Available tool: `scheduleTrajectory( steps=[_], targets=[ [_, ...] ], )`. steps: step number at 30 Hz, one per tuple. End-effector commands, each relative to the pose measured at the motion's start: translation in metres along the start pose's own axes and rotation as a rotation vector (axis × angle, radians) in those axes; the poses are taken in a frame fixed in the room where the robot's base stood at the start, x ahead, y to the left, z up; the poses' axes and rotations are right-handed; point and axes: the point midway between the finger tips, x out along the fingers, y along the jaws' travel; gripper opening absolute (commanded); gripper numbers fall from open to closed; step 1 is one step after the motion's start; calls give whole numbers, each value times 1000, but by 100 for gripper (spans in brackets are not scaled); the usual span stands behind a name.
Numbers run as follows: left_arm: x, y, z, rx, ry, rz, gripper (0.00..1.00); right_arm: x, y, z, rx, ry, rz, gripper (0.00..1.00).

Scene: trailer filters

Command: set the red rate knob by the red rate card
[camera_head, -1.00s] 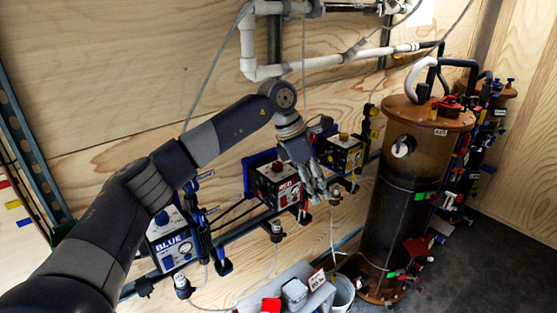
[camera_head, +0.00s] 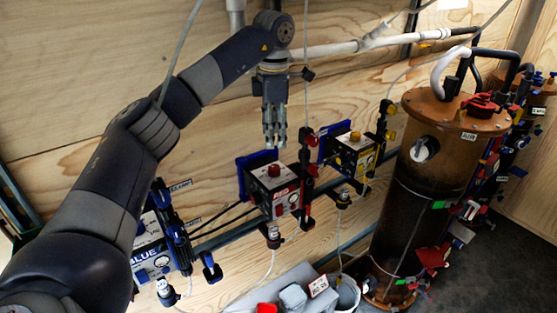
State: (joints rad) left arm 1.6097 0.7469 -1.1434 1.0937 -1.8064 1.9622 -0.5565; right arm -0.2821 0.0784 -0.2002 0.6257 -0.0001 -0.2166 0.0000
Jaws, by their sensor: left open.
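The red pump box (camera_head: 286,199) is mounted on the wall rail in the middle of the head view. Its red knob (camera_head: 274,170) stands on top. My left gripper (camera_head: 274,143) points down just above the red knob, open and apart from it, with nothing between its fingers. The knob's pointer and scale are too small to read. A small white card with a red edge (camera_head: 318,286) stands at the bottom by a grey box; its lettering is too small to read surely. My right gripper is out of view.
A yellow pump box (camera_head: 355,155) sits right of the red one, and a blue pump box (camera_head: 152,262) lower left, partly behind my arm. A tall brown filter column (camera_head: 425,190) stands at right. A white bucket (camera_head: 347,294) stands below. Tubes hang from the boxes.

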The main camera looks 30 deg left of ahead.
Motion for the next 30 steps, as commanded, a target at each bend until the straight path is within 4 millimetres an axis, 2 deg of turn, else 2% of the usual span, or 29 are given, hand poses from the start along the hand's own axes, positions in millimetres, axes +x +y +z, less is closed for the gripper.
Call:
scheduleTrajectory(
  steps=[4,8,13,18,22,29,30],
  targets=[
    [20,0,-1,1,5,-4,47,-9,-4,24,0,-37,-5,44],
    [45,-1,-1,1,5,-4,47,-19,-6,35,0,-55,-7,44],
    [75,-1,-1,1,2,-3,47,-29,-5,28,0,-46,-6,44],
    [96,-1,0,1,1,-2,47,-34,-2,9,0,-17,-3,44],
    [102,-1,0,1,0,0,47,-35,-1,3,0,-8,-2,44],
    [104,-1,0,1,-1,0,47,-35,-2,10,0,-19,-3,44],
    [104,0,0,1,-1,0,45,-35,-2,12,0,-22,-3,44]
  ],
)
